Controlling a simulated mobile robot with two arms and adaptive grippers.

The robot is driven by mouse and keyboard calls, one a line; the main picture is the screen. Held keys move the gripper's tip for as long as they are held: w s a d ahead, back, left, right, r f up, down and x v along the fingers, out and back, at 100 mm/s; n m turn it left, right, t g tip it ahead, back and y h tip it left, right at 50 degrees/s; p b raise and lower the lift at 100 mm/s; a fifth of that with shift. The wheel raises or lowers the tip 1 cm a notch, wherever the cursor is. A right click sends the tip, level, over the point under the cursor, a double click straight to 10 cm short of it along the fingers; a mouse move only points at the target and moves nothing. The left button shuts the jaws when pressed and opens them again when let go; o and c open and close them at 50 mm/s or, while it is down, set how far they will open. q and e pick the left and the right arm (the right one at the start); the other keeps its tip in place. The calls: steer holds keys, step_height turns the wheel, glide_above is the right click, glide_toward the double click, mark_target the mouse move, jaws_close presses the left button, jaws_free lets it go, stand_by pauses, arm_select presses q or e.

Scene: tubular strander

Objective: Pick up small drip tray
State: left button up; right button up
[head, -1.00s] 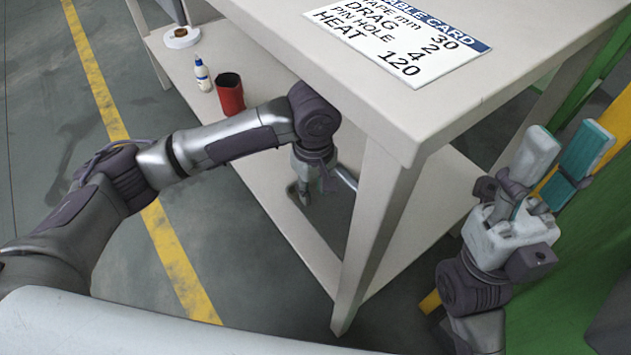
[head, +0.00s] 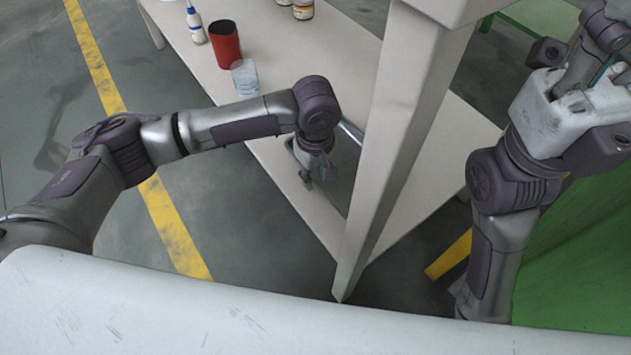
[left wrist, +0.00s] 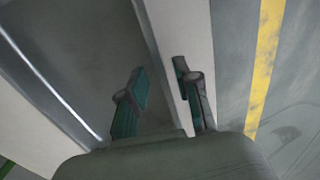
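The small drip tray (head: 343,165) appears as a dark grey, flat piece with a shiny rim on the white lower shelf, partly hidden by my left arm and the table leg. In the left wrist view its dark inside (left wrist: 85,50) fills the left half. My left gripper (head: 316,176) points down at the tray's near edge. In the left wrist view its teal-padded fingers (left wrist: 163,82) are apart, one over the tray's inside, the other over the white shelf edge. Contact cannot be told. My right gripper (head: 590,85) is at the right edge, its fingertips mostly out of view.
A table leg (head: 400,120) stands close right of my left gripper. Open floor with a yellow line (head: 165,225) lies left.

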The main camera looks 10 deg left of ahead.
arm_select(q)
steer(key=shift+f, duration=0.5)
jaws_close()
